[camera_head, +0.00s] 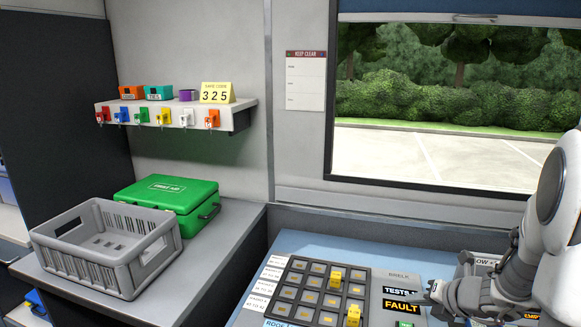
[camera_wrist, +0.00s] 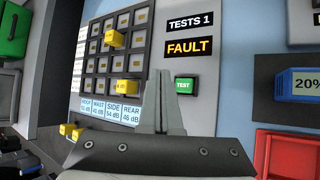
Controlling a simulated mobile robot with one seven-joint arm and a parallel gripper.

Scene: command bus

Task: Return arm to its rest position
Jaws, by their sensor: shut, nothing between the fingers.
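My gripper (camera_head: 432,294) is at the right of the head view, over the control panel near the FAULT label. In the wrist view my gripper (camera_wrist: 168,80) shows its two fingers pressed together, with nothing between them. The fingers point toward the panel (camera_wrist: 218,118), just left of a green TEST button (camera_wrist: 183,85). My white arm reaches in from the right edge of the head view. Whether the fingertips touch the panel cannot be told.
A grey crate (camera_head: 105,245) and a green case (camera_head: 172,195) stand on the left counter. A shelf (camera_head: 175,113) holds coloured tags.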

